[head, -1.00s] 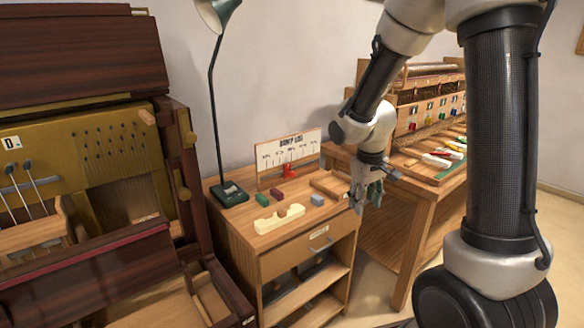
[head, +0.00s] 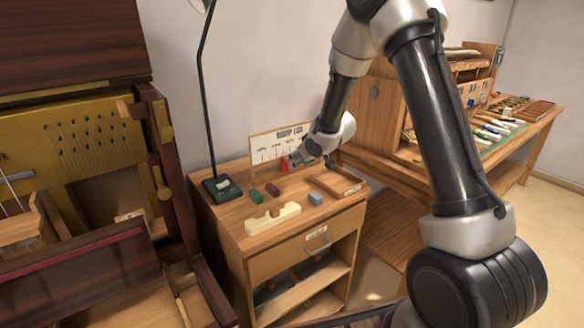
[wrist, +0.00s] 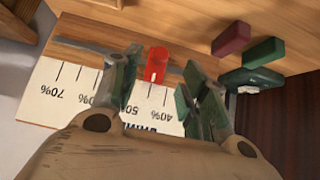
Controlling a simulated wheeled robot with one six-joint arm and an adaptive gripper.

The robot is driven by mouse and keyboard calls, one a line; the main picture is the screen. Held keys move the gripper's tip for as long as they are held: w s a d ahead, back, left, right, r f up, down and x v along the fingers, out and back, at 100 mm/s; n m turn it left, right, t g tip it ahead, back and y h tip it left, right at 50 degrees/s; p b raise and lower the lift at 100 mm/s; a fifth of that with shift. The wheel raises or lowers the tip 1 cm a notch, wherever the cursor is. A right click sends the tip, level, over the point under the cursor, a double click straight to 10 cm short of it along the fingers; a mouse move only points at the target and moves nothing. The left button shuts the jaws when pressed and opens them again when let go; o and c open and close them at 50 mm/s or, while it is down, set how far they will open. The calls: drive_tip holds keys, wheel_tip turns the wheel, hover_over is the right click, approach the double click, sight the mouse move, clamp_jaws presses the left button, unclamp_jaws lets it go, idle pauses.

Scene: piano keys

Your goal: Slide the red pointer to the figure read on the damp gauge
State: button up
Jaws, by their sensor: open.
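The red pointer (wrist: 157,66) stands on the slide of the scale board in the wrist view, near the 40% and 50% marks; it also shows in the head view (head: 285,164). My gripper (wrist: 161,62) is open, one finger on each side of the pointer. I cannot tell whether either finger touches it. The white scale board (head: 268,146), printed with percent figures, stands at the back of the small wooden cabinet; in the wrist view it appears upside down. My gripper partly hides the board's right part in the head view. I cannot make out a damp gauge.
On the cabinet top (head: 240,203) lie a green block (head: 256,195), a dark red block (head: 272,188), a grey block (head: 315,198), a cream notched piece (head: 272,219) and a wooden tray (head: 340,186). A green lamp base (head: 221,188) stands at the left. A workbench (head: 505,130) with tools is at right.

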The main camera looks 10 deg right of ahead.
sight(288, 166)
drive_tip(key=x, duration=0.6)
drive_tip(key=shift+f, duration=0.1)
clamp_jaws()
